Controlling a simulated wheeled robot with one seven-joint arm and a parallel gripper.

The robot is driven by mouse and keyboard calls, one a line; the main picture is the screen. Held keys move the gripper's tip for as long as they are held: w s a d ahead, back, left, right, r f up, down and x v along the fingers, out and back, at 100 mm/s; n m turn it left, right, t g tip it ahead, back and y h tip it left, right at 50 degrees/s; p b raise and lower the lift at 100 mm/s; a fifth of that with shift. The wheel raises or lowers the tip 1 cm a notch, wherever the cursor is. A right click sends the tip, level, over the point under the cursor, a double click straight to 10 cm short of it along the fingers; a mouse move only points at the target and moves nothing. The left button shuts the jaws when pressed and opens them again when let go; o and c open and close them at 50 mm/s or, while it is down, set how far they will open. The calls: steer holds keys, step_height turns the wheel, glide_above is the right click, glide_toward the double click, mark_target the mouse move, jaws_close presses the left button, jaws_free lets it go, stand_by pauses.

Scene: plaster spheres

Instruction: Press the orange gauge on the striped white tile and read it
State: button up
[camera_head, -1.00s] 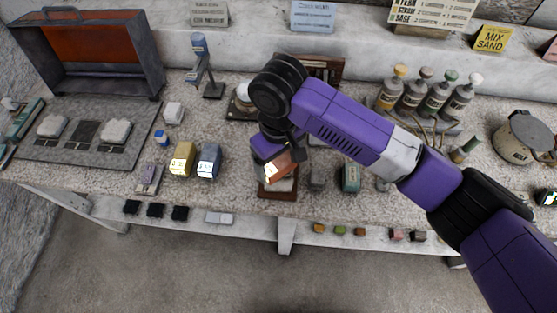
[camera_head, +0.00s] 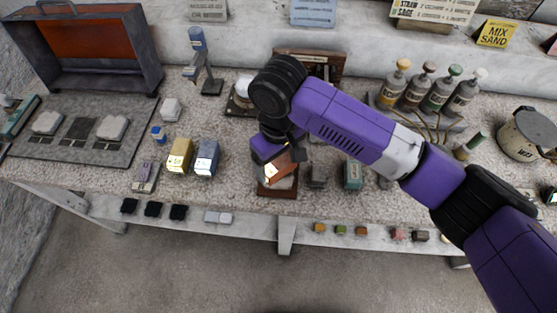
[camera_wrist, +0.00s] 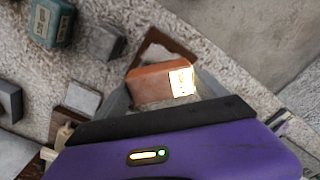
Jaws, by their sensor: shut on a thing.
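The orange gauge (camera_wrist: 150,87) is a small orange block with a bright, glaring pale face; no reading can be made out on it. It also shows in the head view (camera_head: 279,169). My gripper (camera_head: 276,167) is shut on it, with grey fingers on either side of it in the wrist view. The gauge is over a brown stand (camera_head: 277,191) that bears a pale tile. The tile is mostly hidden by the gauge and gripper, so its stripes cannot be made out. Whether the gauge touches the tile I cannot tell.
A yellow block (camera_head: 180,156) and a blue block (camera_head: 206,158) stand to the left. A grey block (camera_head: 317,175) and a teal block (camera_head: 353,174) stand close on the right. Several bottles (camera_head: 433,92) are at the back right. The bench's front edge is close by.

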mark_target(278, 163)
steer(key=shift+f, duration=0.5)
stand_by(0.9)
step_height(278, 163, up, 7)
steer(key=p, duration=0.7)
steer(key=shift+r, duration=0.1)
steer(key=shift+s, duration=0.1)
stand_by(1.6)
